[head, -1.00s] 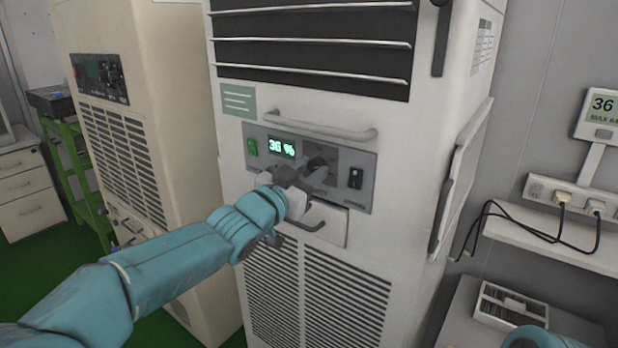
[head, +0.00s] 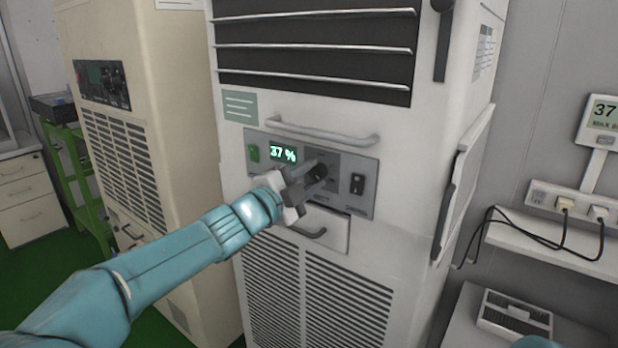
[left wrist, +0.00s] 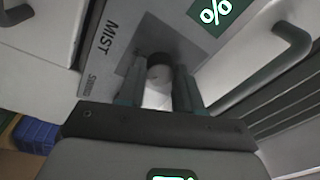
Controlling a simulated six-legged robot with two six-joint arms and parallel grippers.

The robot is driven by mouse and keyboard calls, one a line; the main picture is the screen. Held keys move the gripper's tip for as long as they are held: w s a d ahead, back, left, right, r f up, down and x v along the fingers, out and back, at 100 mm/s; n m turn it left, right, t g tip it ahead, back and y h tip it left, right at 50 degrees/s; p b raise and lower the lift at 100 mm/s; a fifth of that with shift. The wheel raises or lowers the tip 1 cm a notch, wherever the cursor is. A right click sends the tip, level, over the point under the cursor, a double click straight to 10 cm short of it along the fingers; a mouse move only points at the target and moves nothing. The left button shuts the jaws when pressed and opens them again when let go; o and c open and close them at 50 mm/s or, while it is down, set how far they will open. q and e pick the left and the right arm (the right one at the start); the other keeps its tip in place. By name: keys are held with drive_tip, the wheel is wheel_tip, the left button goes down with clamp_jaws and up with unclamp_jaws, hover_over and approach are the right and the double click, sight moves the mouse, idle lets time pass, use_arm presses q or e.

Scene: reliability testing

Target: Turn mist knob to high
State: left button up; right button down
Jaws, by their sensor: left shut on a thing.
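The mist knob (head: 319,171) is a dark round knob on the grey control panel (head: 360,163) of the white cabinet. My left gripper (head: 309,179) reaches it from the lower left and is shut on it. In the left wrist view the knob (left wrist: 160,72) sits between the two fingers, beside the printed word MIST. The fingers and the gripper's body hide part of the knob, so its exact setting cannot be read. The green display (head: 283,153) on the panel reads 37 %. My right gripper is not in view.
A beige cabinet (head: 140,70) stands left. A wall monitor (head: 604,113) at right reads 37.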

use_arm(q)
drive_tip(key=m, duration=0.6)
drive_tip(key=shift+r+g, duration=0.2)
drive_tip(key=shift+g, duration=0.2)
drive_tip(key=m, duration=0.4)
drive_tip(key=shift+f+m+g, duration=0.1)
drive_tip(key=shift+m+g, duration=0.2)
drive_tip(key=shift+m, duration=0.6)
drive_tip(key=o, duration=1)
drive_tip(key=shift+o, duration=0.2)
